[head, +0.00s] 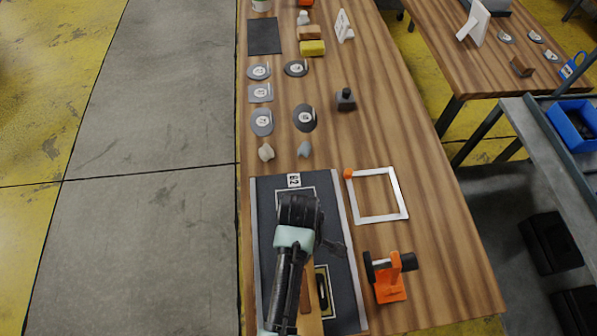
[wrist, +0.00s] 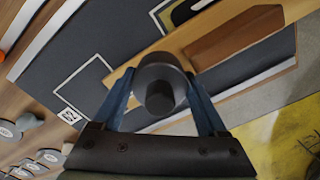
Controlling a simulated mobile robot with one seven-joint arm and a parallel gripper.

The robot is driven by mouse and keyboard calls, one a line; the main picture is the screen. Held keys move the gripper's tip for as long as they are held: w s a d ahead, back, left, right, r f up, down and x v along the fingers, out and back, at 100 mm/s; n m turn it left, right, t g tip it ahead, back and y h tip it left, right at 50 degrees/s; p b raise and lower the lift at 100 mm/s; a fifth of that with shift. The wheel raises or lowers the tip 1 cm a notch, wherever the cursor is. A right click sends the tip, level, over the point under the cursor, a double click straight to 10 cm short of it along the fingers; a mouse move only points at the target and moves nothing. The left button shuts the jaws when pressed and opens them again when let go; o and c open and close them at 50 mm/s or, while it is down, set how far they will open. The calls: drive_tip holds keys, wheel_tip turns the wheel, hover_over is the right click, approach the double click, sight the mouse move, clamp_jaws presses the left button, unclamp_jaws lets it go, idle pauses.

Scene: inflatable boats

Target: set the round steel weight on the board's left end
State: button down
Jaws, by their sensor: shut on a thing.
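My gripper (head: 300,205) is over the dark mat (head: 343,290) at the near end of the table. In the wrist view my gripper (wrist: 160,98) is shut on the round steel weight (wrist: 160,84), a dark grey disc with a knob. The weight appears in front of the pale wooden board (wrist: 130,80); I cannot tell whether they touch. A darker brown piece (wrist: 235,37) lies along the board. In the head view, my arm hides the weight and most of the board (head: 311,318).
A white square frame (head: 402,198) and an orange stand (head: 390,285) are right of the mat. Two stones (head: 266,152) (head: 305,149) and several grey labelled plates (head: 262,122) lie beyond it. A dark knobbed block (head: 346,99) stands farther right. A black item (head: 322,289) lies beside the board.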

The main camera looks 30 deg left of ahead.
drive_tip(key=shift+w, duration=0.1)
unclamp_jaws()
drive_tip(key=shift+f, duration=0.15)
wheel_tip(320, 180, up, 12)
drive_tip(key=shift+r+p, duration=0.2)
drive_tip(key=shift+p, duration=0.1)
idle(0.4)
